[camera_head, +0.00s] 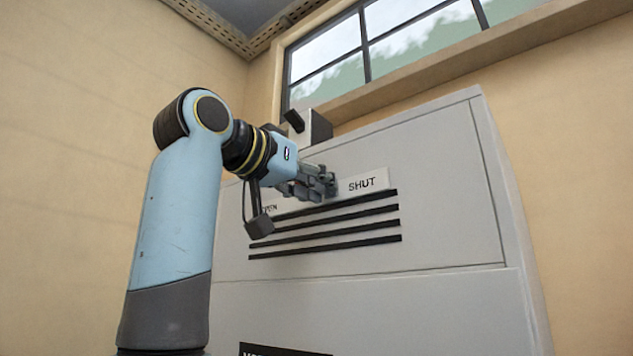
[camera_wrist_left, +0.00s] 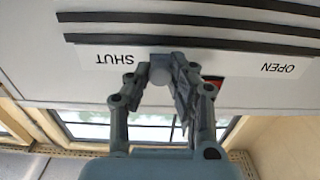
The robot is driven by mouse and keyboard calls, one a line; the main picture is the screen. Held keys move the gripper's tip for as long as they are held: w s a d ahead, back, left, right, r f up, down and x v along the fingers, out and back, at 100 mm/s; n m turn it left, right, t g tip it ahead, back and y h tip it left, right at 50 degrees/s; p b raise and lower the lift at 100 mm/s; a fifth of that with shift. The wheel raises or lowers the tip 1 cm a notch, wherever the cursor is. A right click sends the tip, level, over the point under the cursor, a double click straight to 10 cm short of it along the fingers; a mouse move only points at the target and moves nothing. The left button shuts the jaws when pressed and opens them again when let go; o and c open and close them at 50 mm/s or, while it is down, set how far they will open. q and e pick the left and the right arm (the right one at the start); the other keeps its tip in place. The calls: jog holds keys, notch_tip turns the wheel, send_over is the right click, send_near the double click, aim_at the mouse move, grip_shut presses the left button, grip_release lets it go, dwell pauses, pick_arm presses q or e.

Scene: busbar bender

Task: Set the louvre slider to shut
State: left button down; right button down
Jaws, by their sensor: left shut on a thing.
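The louvre slider is a grey knob (camera_wrist_left: 160,75) between my left gripper's fingers in the left wrist view. It sits on a white label strip (camera_head: 345,190), between the words OPEN and SHUT and nearer to SHUT. The strip shows upside down in the left wrist view (camera_wrist_left: 225,62), with SHUT on the left. My left gripper (camera_head: 328,187) is shut on the knob and hides it in the head view. The gripper also covers part of the strip. My right gripper is in neither view.
Dark louvre slots (camera_head: 345,226) run below the strip on a large grey cabinet (camera_head: 450,200). A small box with a black part (camera_head: 316,127) stands on the cabinet top behind my left wrist. A window (camera_head: 385,45) is above. The cabinet front right of SHUT is clear.

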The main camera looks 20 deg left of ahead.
pick_arm(q)
jog(key=c, duration=1.6)
grip_release()
jog(key=shift+d+f, duration=0.1)
jog(key=shift+o, duration=2.3)
jog(key=shift+s+d, duration=0.15)
jog(key=v, duration=1.2)
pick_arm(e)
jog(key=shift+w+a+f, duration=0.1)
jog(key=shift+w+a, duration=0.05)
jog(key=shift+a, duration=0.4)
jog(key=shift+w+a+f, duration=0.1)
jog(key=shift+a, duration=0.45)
